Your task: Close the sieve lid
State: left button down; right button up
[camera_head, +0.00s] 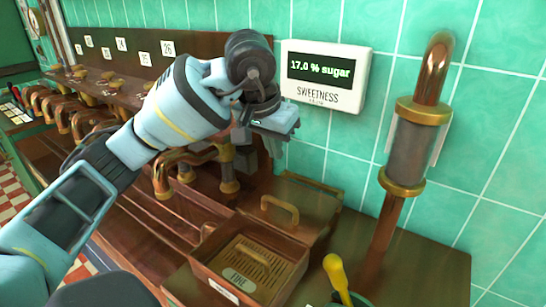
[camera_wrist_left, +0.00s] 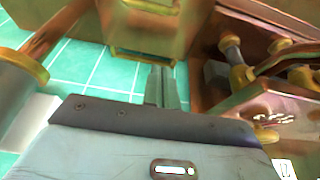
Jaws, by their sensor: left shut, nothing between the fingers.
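The sieve is a brown wooden box (camera_head: 208,276) on the counter, with a slotted brass insert (camera_head: 262,262) labelled "FINE" inside it. Its lid (camera_head: 308,197) is open, standing up behind the box near the wall, with a brass handle (camera_head: 280,208) facing me. My left gripper (camera_head: 272,152) hangs above and slightly left of the lid, apart from it in the head view. In the left wrist view, the two grey fingers (camera_wrist_left: 162,86) are together and empty, with a brown wooden surface (camera_wrist_left: 155,20) beyond them. My right gripper is not in view.
A yellow-handled tool (camera_head: 337,275) stands right of the box. A copper and brass pipe (camera_head: 408,150) rises at the right. A sweetness display (camera_head: 325,75) reading 17.0 % sugar hangs on the teal wall. Several copper taps (camera_head: 160,175) line the left.

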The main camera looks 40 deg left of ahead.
pick_arm(q)
send_over(270, 207)
jog(key=w, duration=0.4)
notch_tip(270, 207, down, 8)
jog(key=shift+r, duration=0.2)
jog(key=shift+s+f, duration=0.25)
jog(key=shift+s, duration=0.05)
jog(key=shift+s+d+f, duration=0.1)
jog(key=shift+s+f, duration=0.05)
jog(key=shift+s, duration=0.65)
jog(key=shift+s+f, duration=0.1)
jog(key=shift+s, duration=0.7)
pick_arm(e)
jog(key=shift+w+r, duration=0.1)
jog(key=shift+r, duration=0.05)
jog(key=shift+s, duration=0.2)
